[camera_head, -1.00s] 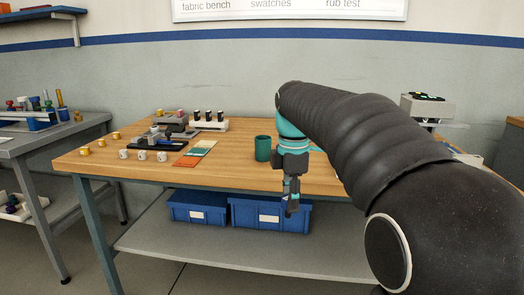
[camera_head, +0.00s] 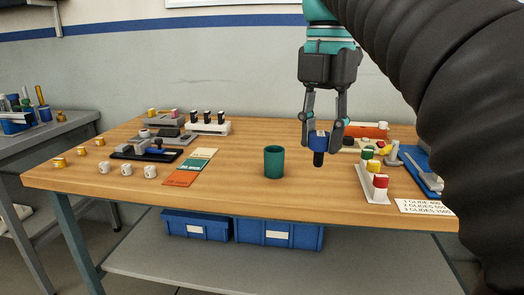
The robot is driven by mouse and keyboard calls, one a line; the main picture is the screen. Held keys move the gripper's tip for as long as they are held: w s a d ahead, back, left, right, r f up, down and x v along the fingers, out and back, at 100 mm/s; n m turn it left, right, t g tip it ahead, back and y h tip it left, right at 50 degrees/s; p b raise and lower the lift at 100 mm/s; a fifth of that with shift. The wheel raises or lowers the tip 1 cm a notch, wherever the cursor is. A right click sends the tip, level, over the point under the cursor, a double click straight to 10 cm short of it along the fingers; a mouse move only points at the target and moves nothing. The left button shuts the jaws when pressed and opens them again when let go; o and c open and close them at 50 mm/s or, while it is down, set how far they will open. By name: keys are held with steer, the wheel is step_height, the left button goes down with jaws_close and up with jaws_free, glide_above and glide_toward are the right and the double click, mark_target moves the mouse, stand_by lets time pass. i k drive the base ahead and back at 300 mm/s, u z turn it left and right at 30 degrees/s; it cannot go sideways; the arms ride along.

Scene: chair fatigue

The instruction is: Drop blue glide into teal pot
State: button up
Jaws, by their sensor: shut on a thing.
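The blue glide (camera_head: 319,139) is between the fingertips of my gripper (camera_head: 322,132), with a dark lower part pointing down. My gripper is shut on it and holds it above the wooden table. The teal pot (camera_head: 274,163) stands upright on the table (camera_head: 240,192), to the left of the gripper and apart from it. The pot's inside is mostly hidden from this angle.
Fabric swatches (camera_head: 188,170) and white cups (camera_head: 127,169) lie left of the pot. A white rack with coloured pieces (camera_head: 367,183) stands to the right, near a printed card (camera_head: 424,207). The table in front of the pot is clear.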

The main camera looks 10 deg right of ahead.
mark_target(273, 175)
steer(key=i, duration=0.9)
